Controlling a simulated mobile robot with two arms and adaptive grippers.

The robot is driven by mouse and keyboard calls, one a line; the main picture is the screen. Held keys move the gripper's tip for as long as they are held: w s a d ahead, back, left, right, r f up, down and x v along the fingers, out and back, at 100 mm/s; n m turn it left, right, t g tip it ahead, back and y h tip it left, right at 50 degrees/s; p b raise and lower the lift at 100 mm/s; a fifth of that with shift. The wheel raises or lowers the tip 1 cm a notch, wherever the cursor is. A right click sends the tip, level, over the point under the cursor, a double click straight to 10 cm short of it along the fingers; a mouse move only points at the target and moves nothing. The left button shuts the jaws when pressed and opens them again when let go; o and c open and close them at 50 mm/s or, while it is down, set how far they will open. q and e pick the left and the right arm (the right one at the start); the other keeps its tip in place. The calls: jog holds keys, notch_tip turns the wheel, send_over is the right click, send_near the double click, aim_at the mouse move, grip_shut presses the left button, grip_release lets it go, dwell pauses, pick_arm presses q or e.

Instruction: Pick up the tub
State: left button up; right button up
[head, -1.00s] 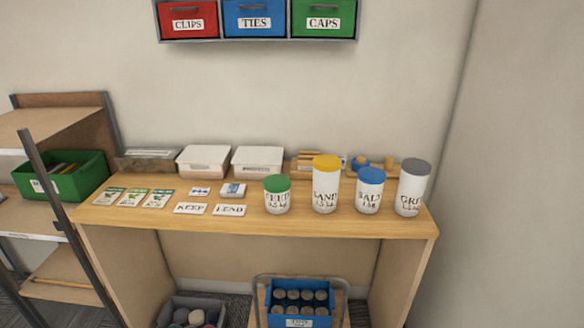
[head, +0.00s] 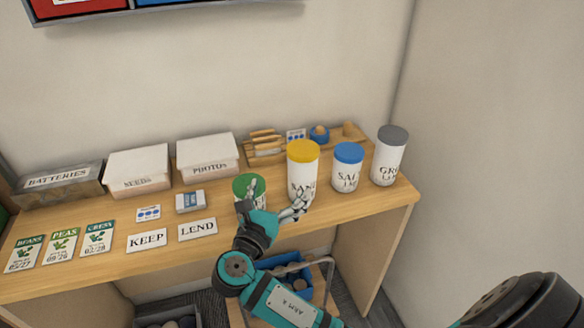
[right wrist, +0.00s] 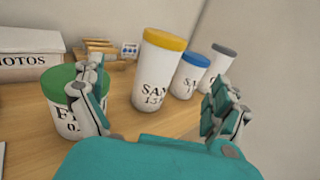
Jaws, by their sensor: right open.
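Several white tubs stand upright in a row on the wooden bench. The FEED tub (head: 241,183) has a green lid, the SAND tub (head: 302,166) a yellow one, the SALT tub (head: 347,173) a blue one and the grey-lidded tub (head: 389,157) stands at the right end. My right gripper (head: 275,201) is open and empty at the row's near side, partly covering the FEED tub. In the right wrist view the SAND tub (right wrist: 155,82) shows beyond and between the spread fingers. The FEED tub (right wrist: 60,88) is at the left, partly behind the left finger. My left gripper is not in view.
White SEEDS (head: 138,170) and PHOTOS (head: 208,156) boxes and a BATTERIES box (head: 58,184) line the bench's back. KEEP (head: 147,240) and LEND (head: 198,229) cards and seed packets lie in front. A blue crate (head: 270,270) stands below. A wall rises at right.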

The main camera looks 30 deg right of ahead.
aim_at(297, 164)
jog(key=p+x, duration=0.1)
jog(key=x, duration=0.7)
jog(key=shift+w+d+p, duration=0.2)
jog(key=shift+d+p, duration=0.15)
jog(key=shift+w+d, duration=0.25)
jog(key=shift+d, duration=0.2)
jog(key=shift+w+d+r+p, duration=0.1)
jog(key=shift+w+d+p, duration=0.05)
jog(key=shift+d+p, duration=0.15)
jog(key=p+x, duration=0.1)
jog(key=x, duration=0.2)
jog(key=shift+w+d, duration=0.2)
jog(key=shift+d, duration=0.1)
jog(key=shift+w+d, duration=0.25)
jog(key=shift+d, duration=0.05)
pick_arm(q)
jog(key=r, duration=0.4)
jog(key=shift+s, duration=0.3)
